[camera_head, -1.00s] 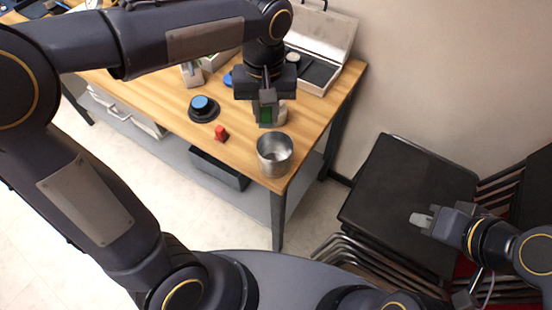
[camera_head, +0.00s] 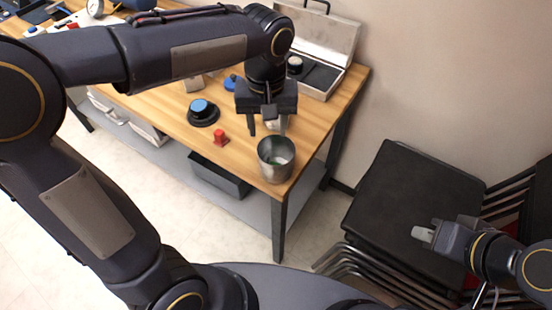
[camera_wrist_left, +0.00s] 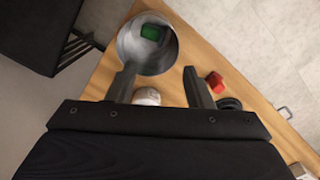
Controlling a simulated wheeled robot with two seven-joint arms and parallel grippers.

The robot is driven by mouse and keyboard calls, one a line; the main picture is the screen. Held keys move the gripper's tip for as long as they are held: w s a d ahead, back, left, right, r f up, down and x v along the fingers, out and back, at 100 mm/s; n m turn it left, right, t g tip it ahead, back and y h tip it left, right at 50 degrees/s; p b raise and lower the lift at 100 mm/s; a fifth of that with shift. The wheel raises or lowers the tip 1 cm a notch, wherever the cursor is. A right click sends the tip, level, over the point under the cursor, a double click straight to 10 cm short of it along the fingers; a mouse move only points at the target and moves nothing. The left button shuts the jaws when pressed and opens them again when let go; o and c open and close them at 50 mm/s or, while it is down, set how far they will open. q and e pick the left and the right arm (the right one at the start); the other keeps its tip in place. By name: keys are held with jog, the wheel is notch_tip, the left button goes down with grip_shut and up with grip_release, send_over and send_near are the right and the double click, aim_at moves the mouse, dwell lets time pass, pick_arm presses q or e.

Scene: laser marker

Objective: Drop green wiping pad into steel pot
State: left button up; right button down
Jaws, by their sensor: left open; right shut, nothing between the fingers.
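The steel pot (camera_head: 276,160) stands upright at the near right corner of the wooden table. In the left wrist view, the pot (camera_wrist_left: 128,42) shows from above with the green wiping pad (camera_wrist_left: 151,33) inside it. In the head view only a bit of green shows inside the pot. My left gripper (camera_head: 267,131) is open and empty, above the table just behind the pot. Its two fingers also show in the left wrist view (camera_wrist_left: 160,85), apart from the pad. My right gripper (camera_head: 422,235) is shut and empty over the black chair seats at the right.
A red block (camera_head: 220,138) and a black round base with a blue top (camera_head: 203,111) sit left of the pot. An open silver case (camera_head: 318,45) stands at the back right. Stacked black chairs (camera_head: 400,205) stand right of the table.

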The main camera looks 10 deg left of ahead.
pick_arm(q)
notch_tip(320, 180, up, 8)
dwell(0.5)
jog(key=shift+f, duration=0.1)
jog(key=s+a+f+t+h, duration=0.2)
jog(key=s+a+f, duration=0.2)
jog(key=s, duration=0.4)
jog(key=s+a+f+m+t+h, duration=0.1)
jog(key=s+a+f+t, duration=0.2)
jog(key=s+a+f, duration=0.2)
jog(key=s, duration=0.3)
jog(key=shift+f+t+h, duration=0.25)
jog(key=shift+t+h, duration=0.05)
jog(key=shift+h, duration=0.1)
